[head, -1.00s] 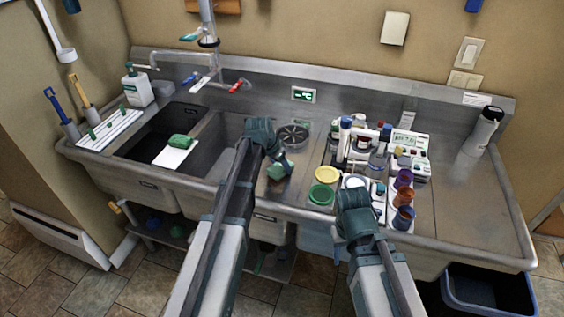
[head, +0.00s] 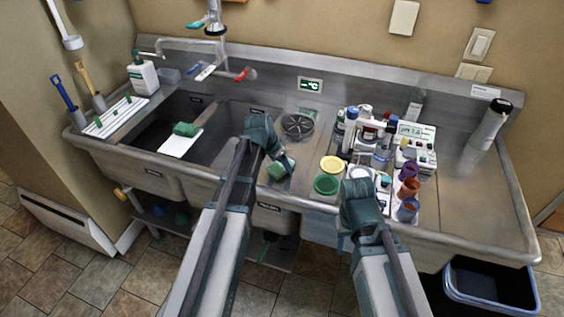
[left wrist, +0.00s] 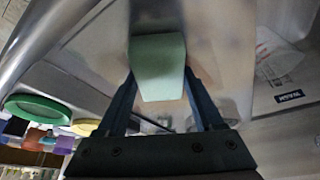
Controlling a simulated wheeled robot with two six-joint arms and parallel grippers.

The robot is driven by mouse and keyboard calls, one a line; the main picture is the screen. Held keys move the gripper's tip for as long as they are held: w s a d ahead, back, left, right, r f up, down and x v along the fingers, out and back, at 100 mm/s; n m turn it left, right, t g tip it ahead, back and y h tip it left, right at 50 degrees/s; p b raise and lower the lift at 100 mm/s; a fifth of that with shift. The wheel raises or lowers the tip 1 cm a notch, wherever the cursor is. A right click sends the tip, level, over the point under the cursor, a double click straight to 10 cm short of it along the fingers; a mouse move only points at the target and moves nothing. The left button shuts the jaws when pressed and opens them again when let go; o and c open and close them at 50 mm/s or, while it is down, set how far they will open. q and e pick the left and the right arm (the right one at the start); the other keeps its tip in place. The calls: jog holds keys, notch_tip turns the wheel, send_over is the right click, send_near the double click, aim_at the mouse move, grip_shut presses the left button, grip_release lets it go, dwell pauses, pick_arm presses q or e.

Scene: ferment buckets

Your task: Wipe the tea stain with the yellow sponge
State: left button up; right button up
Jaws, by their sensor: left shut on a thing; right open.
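My left gripper (head: 276,160) is shut on a sponge (head: 281,168) at the front edge of the steel sink counter. In the left wrist view the sponge (left wrist: 158,66) shows a pale green face between the fingers; no clearly yellow face shows. It is over or against the metal; contact is hard to tell. A faint brownish patch (left wrist: 208,52) shows on the metal beside the sponge, possibly the tea stain. My right gripper (head: 362,190) is open, in front of the bottles and cups; its fingertips are hard to make out.
A yellow lid (head: 333,163) and a green lid (head: 326,185) stand right of the sponge. Several bottles and cups (head: 408,187) crowd further right. A drain strainer (head: 297,126) lies behind. Another green sponge (head: 185,129) rests on a white board (head: 180,144) at the left basin.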

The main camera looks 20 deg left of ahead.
aim_at(270, 169)
pick_arm(q)
jog(key=shift+s, duration=0.1)
jog(key=shift+s+a+f, duration=0.1)
jog(key=shift+s+f, duration=0.05)
jog(key=shift+s, duration=1.5)
jog(key=shift+w+a, duration=0.15)
jog(key=shift+a, duration=1.25)
jog(key=shift+w+d, duration=0.15)
jog(key=shift+w, duration=1.65)
jog(key=shift+w, duration=0.1)
jog(key=shift+w+d, duration=0.15)
jog(key=shift+w, duration=1.55)
